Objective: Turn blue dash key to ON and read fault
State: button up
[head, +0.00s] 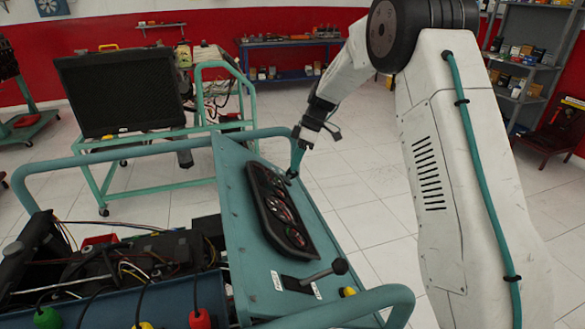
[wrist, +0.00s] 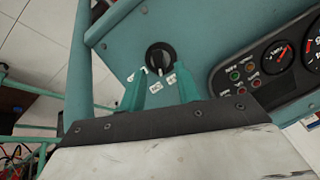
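The teal dash panel (head: 232,180) stands on the engine trainer and fills much of the wrist view (wrist: 205,30). In the wrist view a round black key switch (wrist: 160,57) has a pale mark pointing down the picture, between small white labels too small to read. My gripper (wrist: 161,84) has two teal fingers apart, nothing between them, with their tips just below the switch. Whether they touch the panel, I cannot tell. In the head view my gripper (head: 296,163) is at the panel's far end and hides the switch. The gauge cluster (head: 280,212) also shows in the wrist view (wrist: 262,68).
A black-knobbed lever (head: 318,277) and a yellow button (head: 347,291) are at the panel's near end. Teal tube rails (head: 345,305) edge the trainer. Wires and engine parts (head: 110,270) lie left. Another trainer cart (head: 95,170) stands behind.

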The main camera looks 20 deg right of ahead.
jog(key=shift+x, duration=1.45)
grip_shut()
jog(key=shift+w+d+m+g+y, duration=0.15)
jog(key=shift+m+g, duration=0.15)
jog(key=shift+m, duration=0.75)
jog(key=shift+m+g+y, duration=0.15)
jog(key=shift+m+g, duration=0.15)
jog(key=shift+m, duration=0.75)
grip_release()
jog(key=v, duration=0.7)
jog(key=shift+d+r, duration=0.2)
jog(key=shift+r, duration=0.1)
